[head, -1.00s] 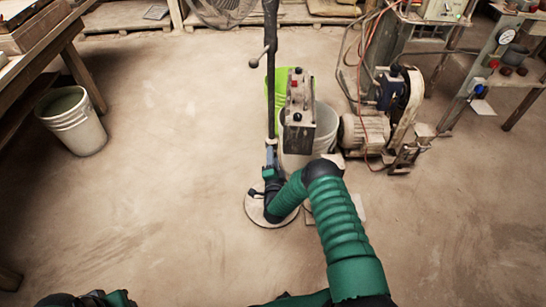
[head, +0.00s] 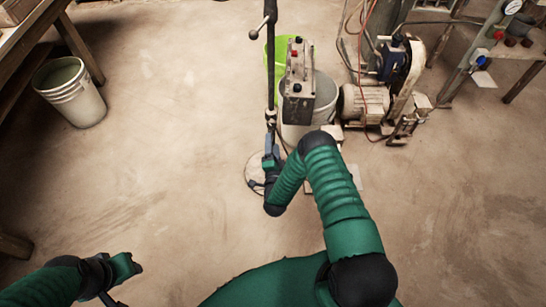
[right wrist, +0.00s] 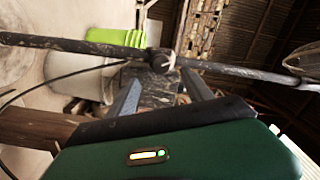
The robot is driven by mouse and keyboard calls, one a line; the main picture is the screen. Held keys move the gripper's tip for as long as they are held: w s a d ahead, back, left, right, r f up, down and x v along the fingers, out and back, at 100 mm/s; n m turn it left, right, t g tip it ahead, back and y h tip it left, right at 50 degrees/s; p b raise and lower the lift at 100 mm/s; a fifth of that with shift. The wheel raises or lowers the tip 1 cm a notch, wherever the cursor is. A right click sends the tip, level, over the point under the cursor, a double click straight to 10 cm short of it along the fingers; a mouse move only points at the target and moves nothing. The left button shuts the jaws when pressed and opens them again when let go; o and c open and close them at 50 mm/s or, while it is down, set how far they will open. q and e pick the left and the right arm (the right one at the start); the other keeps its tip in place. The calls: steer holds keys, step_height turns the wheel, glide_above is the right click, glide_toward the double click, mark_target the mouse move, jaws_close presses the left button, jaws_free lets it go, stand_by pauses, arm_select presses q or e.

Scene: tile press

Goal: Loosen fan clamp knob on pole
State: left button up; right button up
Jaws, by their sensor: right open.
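The dark pole (head: 270,75) stands upright from a round base (head: 255,172) in the head view. A side handle with a ball end (head: 253,34) sticks out to the left near its top. In the right wrist view the pole (right wrist: 75,45) runs across the picture, with a dark round knob-like part (right wrist: 160,62) on it. My right gripper (head: 270,118) is low beside the pole, below the handle. Its fingers (right wrist: 163,88) are open with that round part ahead between them. I cannot tell contact. The fan (right wrist: 303,62) shows partly at right. My left gripper (head: 128,268) is low left, its jaws unclear.
A grey control box (head: 297,85) stands just right of the pole, by a white bucket (head: 325,95) and a green bin (head: 281,55). A motor machine (head: 370,100) is further right. A white bucket (head: 70,92) stands far left. The floor between is clear.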

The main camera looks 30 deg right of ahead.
steer(key=p+v, duration=0.1)
steer(key=v, duration=0.7)
steer(key=shift+s+a+p, duration=0.25)
steer(key=shift+p, duration=0.1)
steer(key=w+a+r+n+g+y, duration=0.4)
steer(key=w+a+r+n+y, duration=0.45)
steer(key=n, duration=0.25)
steer(key=s+a+r+n+g, duration=0.1)
steer(key=s+r+n+g, duration=0.4)
steer(key=s, duration=0.7)
steer(key=s+a+r+n+g, duration=0.2)
steer(key=s+r+n+g, duration=0.2)
steer(key=s+r, duration=0.6)
steer(key=w+d+p+v, duration=0.1)
steer(key=w+p+v, duration=0.1)
steer(key=p+v, duration=1.9)
steer(key=r+p, duration=0.1)
steer(key=p, duration=0.2)
steer(key=shift+w+y, duration=0.15)
steer(key=shift+y, duration=0.2)
